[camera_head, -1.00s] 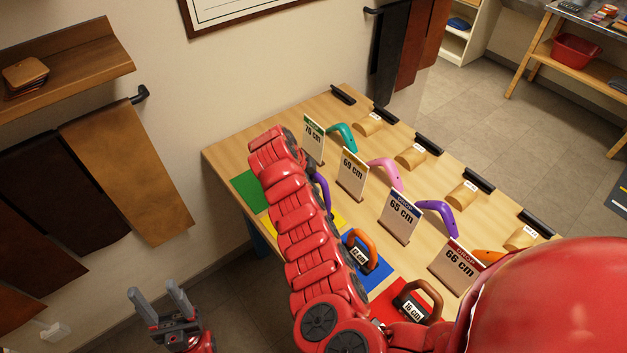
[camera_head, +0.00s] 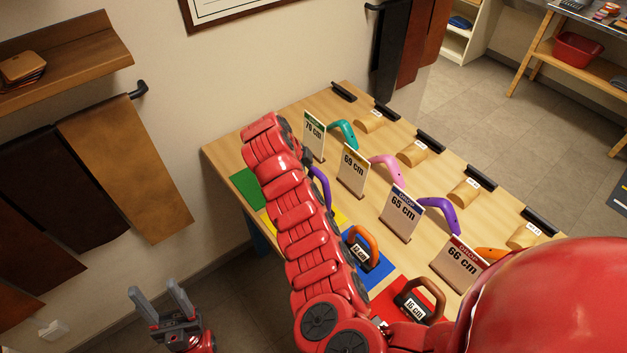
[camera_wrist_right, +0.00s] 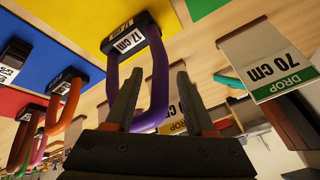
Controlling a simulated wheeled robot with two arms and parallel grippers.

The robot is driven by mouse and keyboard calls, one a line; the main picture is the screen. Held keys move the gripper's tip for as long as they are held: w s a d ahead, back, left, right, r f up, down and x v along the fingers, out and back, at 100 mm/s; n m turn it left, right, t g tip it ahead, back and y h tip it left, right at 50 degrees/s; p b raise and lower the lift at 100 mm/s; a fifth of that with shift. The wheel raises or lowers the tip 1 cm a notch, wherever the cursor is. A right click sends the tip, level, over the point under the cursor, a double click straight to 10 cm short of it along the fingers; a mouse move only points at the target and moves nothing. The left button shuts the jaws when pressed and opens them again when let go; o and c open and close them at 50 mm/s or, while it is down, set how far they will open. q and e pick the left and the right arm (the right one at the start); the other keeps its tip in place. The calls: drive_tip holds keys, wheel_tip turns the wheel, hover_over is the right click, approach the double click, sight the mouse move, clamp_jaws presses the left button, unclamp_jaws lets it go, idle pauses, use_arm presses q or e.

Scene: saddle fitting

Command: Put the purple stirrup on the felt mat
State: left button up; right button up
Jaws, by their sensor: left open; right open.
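The purple stirrup (camera_wrist_right: 112,75) with a "17 cm" label stands on the yellow mat (camera_head: 340,218). In the head view, the purple stirrup (camera_head: 320,185) is partly hidden by my right arm. My right gripper (camera_wrist_right: 157,85) is open at the purple loop; one side of the loop shows between its fingers. I cannot tell whether they touch. My left gripper (camera_head: 164,299) is open and empty, off the table at lower left. Coloured mats line the near table edge: green (camera_head: 247,188), yellow, blue (camera_head: 380,276) and red (camera_head: 378,312).
An orange stirrup (camera_head: 363,240) stands on the blue mat and a brown one (camera_head: 430,290) on the red mat. Upright cards, including "70 cm" (camera_head: 313,135) and "65 cm" (camera_head: 401,212), stand behind. A purple curved piece (camera_head: 440,212) lies farther back. The green mat's visible part is clear.

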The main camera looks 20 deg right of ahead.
drive_tip(key=w+b+v, duration=0.1)
drive_tip(key=b+v, duration=0.1)
drive_tip(key=v, duration=0.7)
drive_tip(key=shift+s, duration=0.5)
drive_tip(key=shift+r, duration=0.1)
drive_tip(key=shift+a, duration=0.1)
